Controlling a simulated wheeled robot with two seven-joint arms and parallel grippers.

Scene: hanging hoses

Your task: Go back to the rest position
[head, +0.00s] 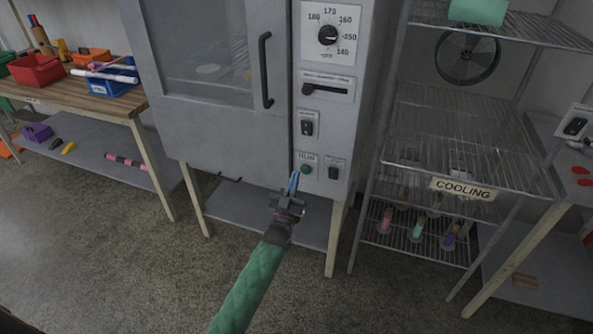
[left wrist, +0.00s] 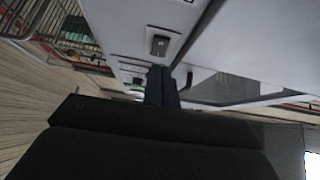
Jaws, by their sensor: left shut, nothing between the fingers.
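My left gripper (head: 292,184) is shut and empty, its blue fingertips together, in the middle of the head view. In that view its tips lie just left of the green button (head: 306,169) on the front panel of the grey oven (head: 215,125). I cannot tell whether they touch the panel. My left arm, in a green sleeve, reaches up from the bottom of the picture. In the left wrist view the closed fingers (left wrist: 161,86) point at the grey cabinet front with a dark switch (left wrist: 159,45). My right gripper is not in view.
The oven has a dial (head: 328,35), a black door handle (head: 265,70) and switches. A wire rack (head: 460,150) with a COOLING sign stands to the right. A wooden bench (head: 95,90) with red and blue bins stands to the left. The floor in front is clear.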

